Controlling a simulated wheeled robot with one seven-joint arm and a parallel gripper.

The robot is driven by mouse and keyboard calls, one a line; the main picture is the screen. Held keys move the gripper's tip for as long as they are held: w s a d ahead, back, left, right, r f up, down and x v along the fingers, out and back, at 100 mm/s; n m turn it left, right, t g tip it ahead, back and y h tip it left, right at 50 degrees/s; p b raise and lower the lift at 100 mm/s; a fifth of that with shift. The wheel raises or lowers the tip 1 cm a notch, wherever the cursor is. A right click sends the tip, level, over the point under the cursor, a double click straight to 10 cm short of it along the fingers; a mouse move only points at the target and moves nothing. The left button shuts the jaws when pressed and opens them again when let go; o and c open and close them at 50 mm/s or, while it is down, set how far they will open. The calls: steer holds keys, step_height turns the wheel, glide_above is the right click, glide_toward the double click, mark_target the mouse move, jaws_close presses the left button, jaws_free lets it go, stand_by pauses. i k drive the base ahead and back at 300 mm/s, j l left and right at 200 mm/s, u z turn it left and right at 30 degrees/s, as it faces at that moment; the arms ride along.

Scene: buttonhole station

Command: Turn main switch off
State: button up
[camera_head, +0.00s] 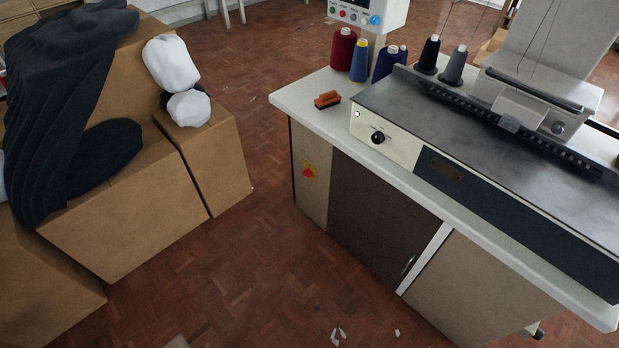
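My gripper is not in view.
Cardboard boxes (130,215) with dark cloth (60,110) and white bundles (171,62) stand at left. Open parquet floor (255,240) lies between them and the cabinet. Pale scraps (338,334) lie on the floor.

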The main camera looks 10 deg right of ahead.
mark_target(308, 173)
steer(key=i+u, duration=0.3)
steer(key=i, duration=0.25)
steer(key=i+u, duration=0.3)
steer(key=i, duration=0.3)
steer(key=i+l+u, duration=0.3)
steer(key=i, duration=0.25)
steer(key=j, duration=0.1)
